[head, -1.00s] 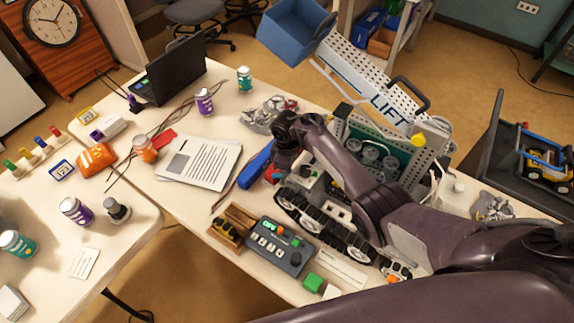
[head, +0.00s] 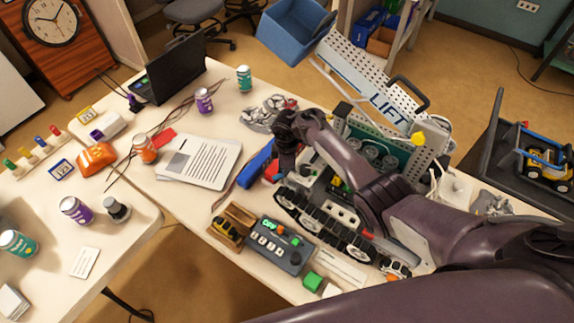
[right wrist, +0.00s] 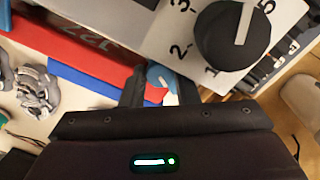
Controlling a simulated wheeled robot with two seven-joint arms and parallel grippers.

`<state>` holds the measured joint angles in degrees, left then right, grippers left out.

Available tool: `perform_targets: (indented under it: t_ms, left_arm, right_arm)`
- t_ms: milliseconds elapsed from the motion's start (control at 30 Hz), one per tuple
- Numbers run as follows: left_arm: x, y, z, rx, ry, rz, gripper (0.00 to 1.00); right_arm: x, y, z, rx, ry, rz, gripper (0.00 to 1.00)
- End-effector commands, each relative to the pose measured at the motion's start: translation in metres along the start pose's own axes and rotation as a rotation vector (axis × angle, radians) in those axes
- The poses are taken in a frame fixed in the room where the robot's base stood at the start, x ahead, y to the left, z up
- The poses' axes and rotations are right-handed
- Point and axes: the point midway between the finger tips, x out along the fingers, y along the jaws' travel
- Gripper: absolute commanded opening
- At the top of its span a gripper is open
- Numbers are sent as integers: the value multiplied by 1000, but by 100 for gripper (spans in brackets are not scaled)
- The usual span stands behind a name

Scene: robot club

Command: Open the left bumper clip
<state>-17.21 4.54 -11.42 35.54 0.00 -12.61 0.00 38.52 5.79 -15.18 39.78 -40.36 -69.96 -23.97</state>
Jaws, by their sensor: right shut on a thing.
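The tracked robot (head: 345,215) stands on the table in the head view. A red bumper (head: 272,173) with a blue strip (head: 257,163) shows at its left end. In the right wrist view the red bumper (right wrist: 85,42) carries dark lettering, and the blue strip (right wrist: 95,78) lies along it. My right gripper (right wrist: 158,84) has its two dark fingers at the bumper's end, closed around a small blue and white piece (right wrist: 158,74) that looks like the bumper clip. The fingers partly hide it. In the head view my right forearm covers much of the robot. My left gripper is out of view.
A white panel with a black dial (right wrist: 232,35) is close to my right gripper. A control box (head: 275,245) and a wooden tray (head: 240,213) sit in front of the robot. Papers (head: 200,162) and crumpled silver material (head: 265,115) lie to the left and behind.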

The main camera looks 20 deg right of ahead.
Motion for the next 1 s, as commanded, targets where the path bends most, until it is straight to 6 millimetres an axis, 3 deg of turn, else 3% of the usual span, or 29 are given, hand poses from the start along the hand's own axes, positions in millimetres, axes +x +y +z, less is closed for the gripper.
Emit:
perform_targets:
  t_ms: [33,67,133,467,800,1000]
  left_arm:
    - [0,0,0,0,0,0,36]
    - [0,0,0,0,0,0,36]
    - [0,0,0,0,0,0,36]
    - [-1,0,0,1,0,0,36]
    - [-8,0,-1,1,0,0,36]
    - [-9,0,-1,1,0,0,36]
  right_arm:
    - [1,-1,-1,-1,1,-1,5]
    - [1,-1,-1,0,1,-1,29]
    - [1,-1,-1,0,1,-1,37]
    - [-5,0,-1,1,2,0,37]
    - [-58,0,-2,0,4,1,37]
    - [-75,0,-1,0,1,-2,37]
